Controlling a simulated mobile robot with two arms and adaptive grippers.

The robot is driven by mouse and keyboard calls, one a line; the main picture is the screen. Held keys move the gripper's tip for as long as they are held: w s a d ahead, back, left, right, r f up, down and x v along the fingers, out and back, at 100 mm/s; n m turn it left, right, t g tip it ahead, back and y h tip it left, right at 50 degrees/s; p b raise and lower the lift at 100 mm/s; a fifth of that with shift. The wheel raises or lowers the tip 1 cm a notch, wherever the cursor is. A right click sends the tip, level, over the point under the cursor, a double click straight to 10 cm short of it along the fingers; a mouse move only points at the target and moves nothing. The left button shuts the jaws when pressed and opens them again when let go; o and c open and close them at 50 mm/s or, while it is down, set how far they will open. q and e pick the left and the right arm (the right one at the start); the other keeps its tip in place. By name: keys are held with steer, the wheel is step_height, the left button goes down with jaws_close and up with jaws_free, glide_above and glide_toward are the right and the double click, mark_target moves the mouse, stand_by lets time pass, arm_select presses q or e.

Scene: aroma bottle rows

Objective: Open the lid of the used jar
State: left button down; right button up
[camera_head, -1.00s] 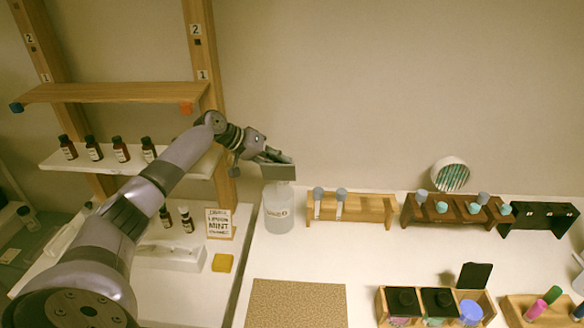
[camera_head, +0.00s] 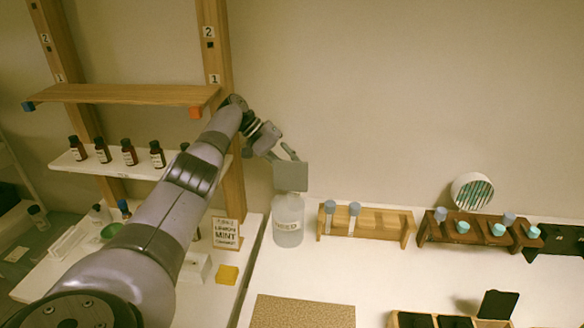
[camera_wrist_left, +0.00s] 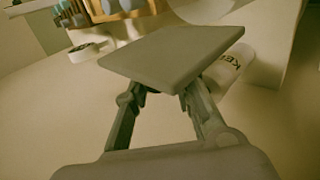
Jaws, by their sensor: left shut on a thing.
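The used jar (camera_head: 288,222) is a clear, pale round jar with a "USED" label, upright on the white table left of a wooden rack. Its flat, square grey lid (camera_head: 291,177) stands steeply tilted above the jar's mouth, its broad face toward the head camera. My left gripper (camera_head: 288,155) is shut on the lid at its upper side. In the left wrist view the lid (camera_wrist_left: 172,55) lies across the fingertips and hides them. Whether the lid still touches the jar's rim is unclear. My right gripper is not in view.
Right of the jar stands a wooden rack (camera_head: 368,222) with two tubes, then a darker rack (camera_head: 478,234). Left are a sign (camera_head: 226,233), a yellow block (camera_head: 228,275) and a bottle shelf (camera_head: 90,168). A brown mat (camera_head: 300,312) lies in front; the table between is clear.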

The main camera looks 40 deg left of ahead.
arm_select(q)
steer(key=shift+w, duration=0.1)
stand_by(0.4)
steer(key=c, duration=1.4)
jaws_free()
steer(key=shift+r, duration=0.1)
steer(key=r, duration=1)
steer(key=shift+d+r, duration=0.1)
steer(key=shift+d, duration=0.15)
steer(key=shift+a+f, duration=0.25)
steer(key=shift+a, duration=0.1)
steer(key=shift+d+r, duration=0.1)
steer(key=shift+d, duration=0.05)
